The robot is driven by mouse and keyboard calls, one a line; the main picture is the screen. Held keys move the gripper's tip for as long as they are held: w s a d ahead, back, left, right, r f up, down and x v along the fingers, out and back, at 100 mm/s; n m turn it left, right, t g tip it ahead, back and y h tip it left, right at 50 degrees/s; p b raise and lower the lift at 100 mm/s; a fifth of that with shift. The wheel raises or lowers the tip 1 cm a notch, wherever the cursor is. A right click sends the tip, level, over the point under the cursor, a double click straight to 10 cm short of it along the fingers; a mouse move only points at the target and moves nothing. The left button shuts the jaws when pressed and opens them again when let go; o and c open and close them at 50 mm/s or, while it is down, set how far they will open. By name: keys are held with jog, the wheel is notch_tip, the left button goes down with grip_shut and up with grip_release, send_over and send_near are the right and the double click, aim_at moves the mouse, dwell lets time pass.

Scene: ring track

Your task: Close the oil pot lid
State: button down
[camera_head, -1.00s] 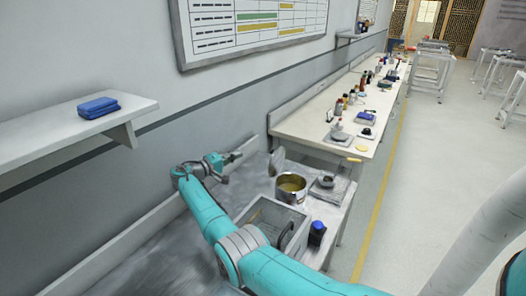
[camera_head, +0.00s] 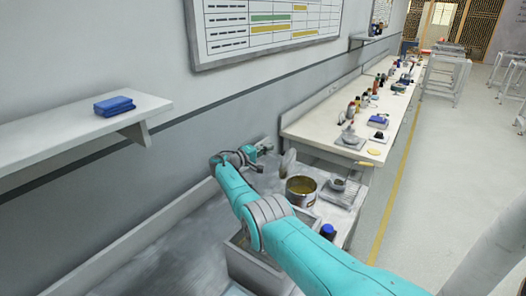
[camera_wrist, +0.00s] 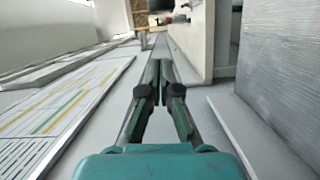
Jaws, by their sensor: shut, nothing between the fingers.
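The oil pot (camera_head: 301,194) is a round metal pot with yellowish oil showing inside, on the counter right of my arm in the head view. Its lid (camera_head: 288,162) appears as a grey plate standing up at the pot's back left edge, so the pot is open. My gripper (camera_head: 266,148) is just left of the lid and slightly higher in the picture. I cannot tell whether they touch. In the wrist view my gripper (camera_wrist: 160,80) is shut and empty, and the pot is not recognisable there.
A grey basin (camera_head: 250,262) lies in front of the pot, partly hidden by my arm. A blue-capped bottle (camera_head: 328,232) and a small bowl on a rack (camera_head: 339,184) stand nearby. The wall with a whiteboard (camera_head: 265,28) and a shelf (camera_head: 70,118) bounds the left.

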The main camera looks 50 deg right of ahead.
aim_at(285, 162)
jog(key=shift+s+f, duration=0.15)
jog(key=shift+s, duration=1.8)
jog(key=shift+s, duration=0.1)
